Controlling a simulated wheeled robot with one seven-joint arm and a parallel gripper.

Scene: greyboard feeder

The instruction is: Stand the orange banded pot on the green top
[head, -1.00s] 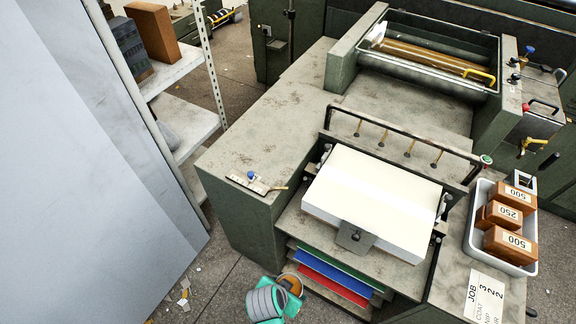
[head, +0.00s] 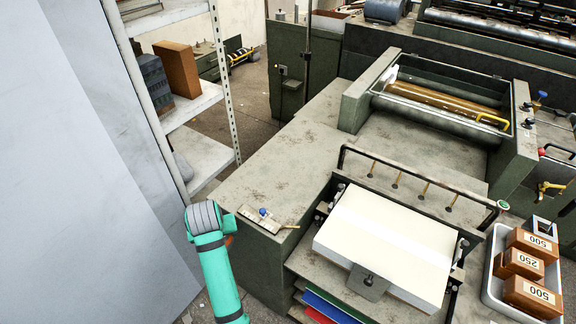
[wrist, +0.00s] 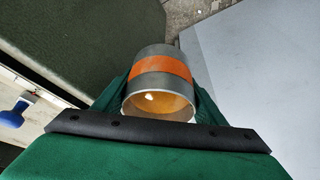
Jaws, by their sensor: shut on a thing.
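The orange banded pot (wrist: 160,72) is a grey metal cylinder with an orange band and an open, orange-lit inside. In the wrist view it sits between the green fingers of my gripper (wrist: 163,88), which is shut on it. In the head view my teal and grey arm hides the gripper; only a small orange patch (head: 230,240) shows beside it. The green top (head: 262,178) is the worn grey-green surface of the machine, just right of my arm. My arm end is beside its left edge.
A gauge plate with a blue knob (head: 263,213) lies at the top's near edge. A tall grey panel (head: 80,180) and white shelves (head: 195,100) stand to the left. A white paper stack (head: 385,245) and a tray of brown blocks (head: 497,285) are right. The top's middle is clear.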

